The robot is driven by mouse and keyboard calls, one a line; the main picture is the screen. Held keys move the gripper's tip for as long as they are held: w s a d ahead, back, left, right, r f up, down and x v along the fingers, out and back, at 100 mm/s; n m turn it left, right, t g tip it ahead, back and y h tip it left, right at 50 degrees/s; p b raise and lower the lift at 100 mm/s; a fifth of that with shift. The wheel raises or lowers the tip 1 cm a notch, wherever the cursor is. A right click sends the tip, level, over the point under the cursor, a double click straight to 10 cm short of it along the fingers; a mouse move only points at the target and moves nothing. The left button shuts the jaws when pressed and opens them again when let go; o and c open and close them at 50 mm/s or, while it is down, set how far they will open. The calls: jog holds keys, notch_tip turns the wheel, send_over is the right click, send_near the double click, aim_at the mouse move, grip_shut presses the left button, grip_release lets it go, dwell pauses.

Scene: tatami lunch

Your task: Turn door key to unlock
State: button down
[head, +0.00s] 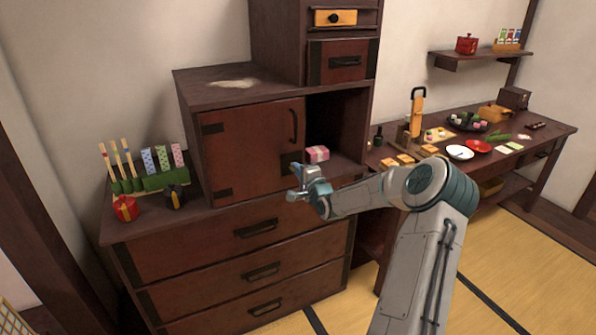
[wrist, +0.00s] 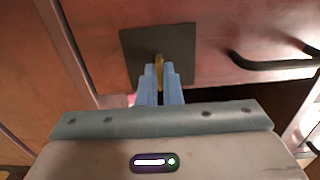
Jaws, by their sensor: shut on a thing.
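The cabinet door (head: 252,148) is a reddish-brown panel with dark metal corners and a black handle (head: 293,126). In the wrist view, a dark square lock plate (wrist: 181,50) sits on the door, with a brass-coloured key (wrist: 160,62) standing out from its middle. My gripper (wrist: 161,80) is shut on the key, its blue fingertips meeting around it in front of the plate. In the head view my gripper (head: 300,184) is at the door's lower right corner, by the dark plate. The fingers hide most of the key.
An open compartment right of the door holds a pink box (head: 317,154), close to my gripper. Planters and pots (head: 160,175) stand on the ledge at left. A side table (head: 545,128) with dishes and food stands at right.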

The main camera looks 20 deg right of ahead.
jog(key=shift+d+r, duration=0.1)
jog(key=c, duration=1.6)
grip_release()
jog(key=shift+s, duration=0.1)
jog(key=s, duration=1.3)
jog(key=shift+s+d, duration=0.2)
jog(key=shift+s, duration=0.1)
